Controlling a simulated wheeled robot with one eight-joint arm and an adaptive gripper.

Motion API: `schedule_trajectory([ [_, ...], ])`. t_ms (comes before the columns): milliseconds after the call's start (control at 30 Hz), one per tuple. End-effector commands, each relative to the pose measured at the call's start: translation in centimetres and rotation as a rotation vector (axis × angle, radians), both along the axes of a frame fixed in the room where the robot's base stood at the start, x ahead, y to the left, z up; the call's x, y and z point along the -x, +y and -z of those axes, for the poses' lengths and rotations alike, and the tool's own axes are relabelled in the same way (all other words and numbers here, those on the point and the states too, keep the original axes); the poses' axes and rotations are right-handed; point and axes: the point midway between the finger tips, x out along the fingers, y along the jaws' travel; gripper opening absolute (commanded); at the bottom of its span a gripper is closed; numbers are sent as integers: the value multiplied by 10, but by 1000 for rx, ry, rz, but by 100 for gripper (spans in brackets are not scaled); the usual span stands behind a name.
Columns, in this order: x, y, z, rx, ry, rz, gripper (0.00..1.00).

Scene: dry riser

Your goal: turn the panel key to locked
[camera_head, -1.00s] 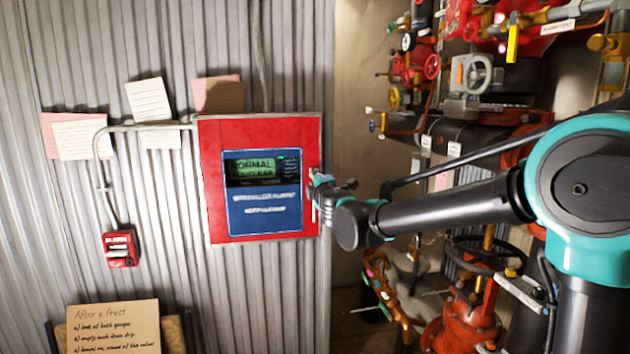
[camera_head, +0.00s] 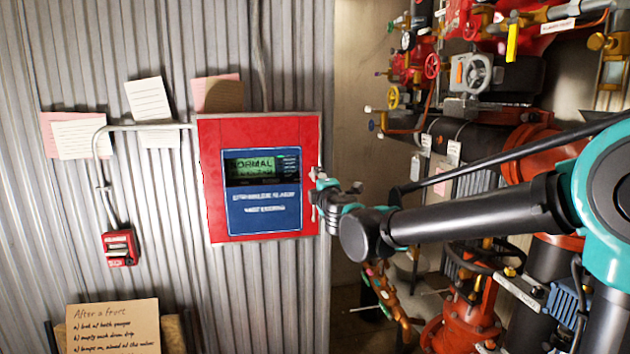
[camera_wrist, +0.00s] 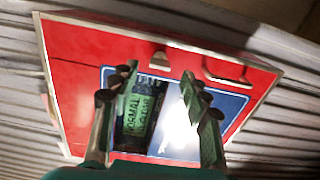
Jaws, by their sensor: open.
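The red alarm panel (camera_head: 213,205) hangs on the corrugated wall in the head view. Its blue face (camera_head: 263,222) has a green display (camera_head: 251,165) reading NORMAL. My gripper (camera_head: 314,187) is at the panel's right edge, seen side-on. In the wrist view my gripper (camera_wrist: 160,76) is open, its two fingers spread in front of the panel (camera_wrist: 85,50), with nothing held between them.
A red call point (camera_head: 120,248) hangs lower left of the panel, with paper notes (camera_head: 150,100) above. Red pipes and valves (camera_head: 470,310) crowd the right side near my arm. The bare wall beneath the panel is clear.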

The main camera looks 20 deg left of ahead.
Motion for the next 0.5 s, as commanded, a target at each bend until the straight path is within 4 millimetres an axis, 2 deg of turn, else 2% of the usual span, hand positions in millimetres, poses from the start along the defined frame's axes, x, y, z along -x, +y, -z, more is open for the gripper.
schedule_trajectory([
  [33, 11, -6, 0, 0, 0, -2, 47],
  [233, 42, -25, 0, 0, 0, -2, 47],
  [500, 63, -39, 0, 0, 0, 0, 47],
])
